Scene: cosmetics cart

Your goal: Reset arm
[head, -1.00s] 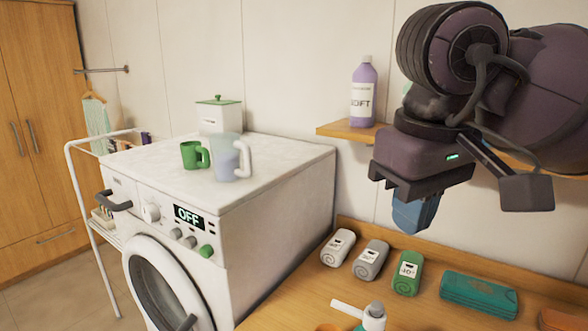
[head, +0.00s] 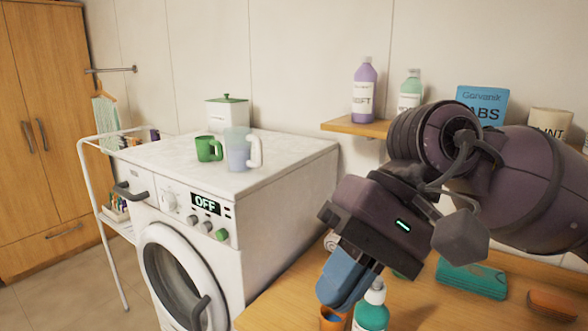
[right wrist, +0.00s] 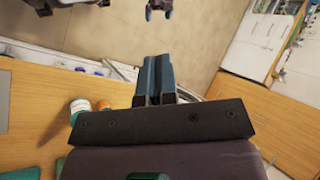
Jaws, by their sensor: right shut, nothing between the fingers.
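My right gripper (head: 345,277) is over the wooden counter at the lower right in the head view. Its blue fingers point down and to the left. In the right wrist view the two blue fingers (right wrist: 156,77) are together with nothing between them. The arm behind it covers part of the counter and some of the rolled towels.
A washing machine (head: 270,190) carries a green mug (head: 208,149), a clear jug (head: 238,152) and a white canister (head: 226,113). A green-white bottle (head: 371,311) stands just beside my right fingers. A shelf (head: 350,127) holds a purple bottle (head: 364,90).

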